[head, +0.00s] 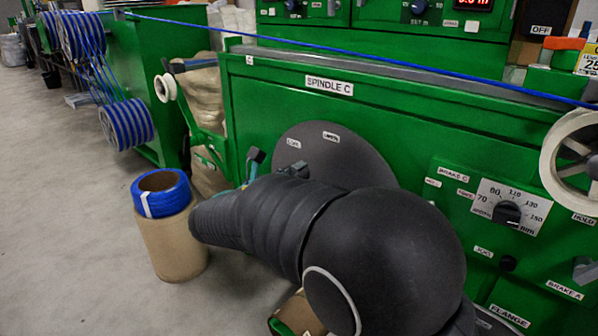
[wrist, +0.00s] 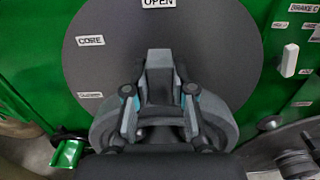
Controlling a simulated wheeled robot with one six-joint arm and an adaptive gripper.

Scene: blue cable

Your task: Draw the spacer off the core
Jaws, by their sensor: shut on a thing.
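My gripper (wrist: 160,98) is in front of the round dark disc (wrist: 225,45), below the word OPEN, its two fingers on either side of a dark grey block (wrist: 158,68). I cannot tell whether this block is the spacer or a lever. A grey arch-shaped part shows around the fingers. In the head view the disc (head: 335,150) stands on the green machine under SPINDLE C. My dark arm hides its lower part and most of the gripper. No spacer or core is clearly recognisable.
A cardboard tube (head: 172,245) with a blue coil (head: 162,194) stands on the floor at left. Blue cable (head: 370,60) crosses above the panel. A dial (head: 507,213) is at right.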

